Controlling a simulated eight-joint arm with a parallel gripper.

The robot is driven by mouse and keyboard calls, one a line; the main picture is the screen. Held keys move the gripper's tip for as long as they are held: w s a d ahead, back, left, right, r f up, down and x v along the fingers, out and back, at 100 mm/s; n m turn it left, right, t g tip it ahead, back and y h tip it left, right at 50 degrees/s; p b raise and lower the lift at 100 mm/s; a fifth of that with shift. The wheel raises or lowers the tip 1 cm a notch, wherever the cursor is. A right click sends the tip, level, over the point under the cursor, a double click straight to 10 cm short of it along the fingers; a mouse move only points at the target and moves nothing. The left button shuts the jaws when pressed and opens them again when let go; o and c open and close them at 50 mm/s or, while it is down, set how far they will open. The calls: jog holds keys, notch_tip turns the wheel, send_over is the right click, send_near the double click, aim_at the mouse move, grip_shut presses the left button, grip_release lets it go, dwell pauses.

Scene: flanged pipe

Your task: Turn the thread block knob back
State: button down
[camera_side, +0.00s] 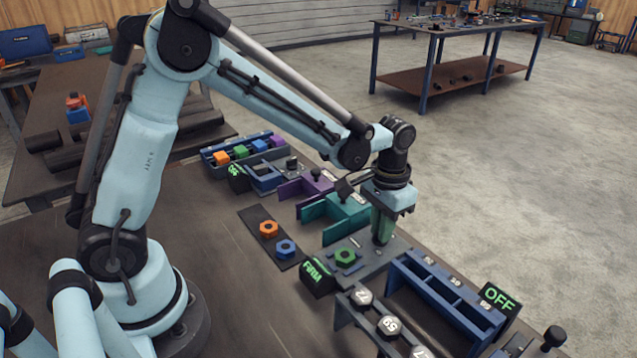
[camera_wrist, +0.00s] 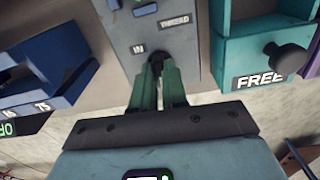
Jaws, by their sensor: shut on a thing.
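The thread block (camera_wrist: 180,30) is a grey plate in the wrist view, with labels "THREAD" and "IN". Its dark knob (camera_wrist: 155,57) sits between the green fingers of my gripper (camera_wrist: 158,72), which are shut on it. The fingers partly cover the knob, so its turn angle is hard to tell. In the side view my gripper (camera_side: 382,238) points straight down onto the grey block (camera_side: 374,268). The knob is hidden there behind the fingers. A green hex nut (camera_side: 345,257) lies on the block's near left part.
A blue rack (camera_side: 440,300) with an "OFF" sign (camera_side: 499,298) stands on the right. An orange nut (camera_side: 268,228) and blue nut (camera_side: 285,249) lie on a dark strip.

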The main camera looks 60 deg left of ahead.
jog(key=shift+n, duration=0.4)
jog(key=c, duration=1.2)
grip_release()
jog(key=shift+o, duration=0.2)
jog(key=shift+r, duration=0.1)
notch_tip(320, 180, up, 12)
jog(key=shift+s, duration=0.1)
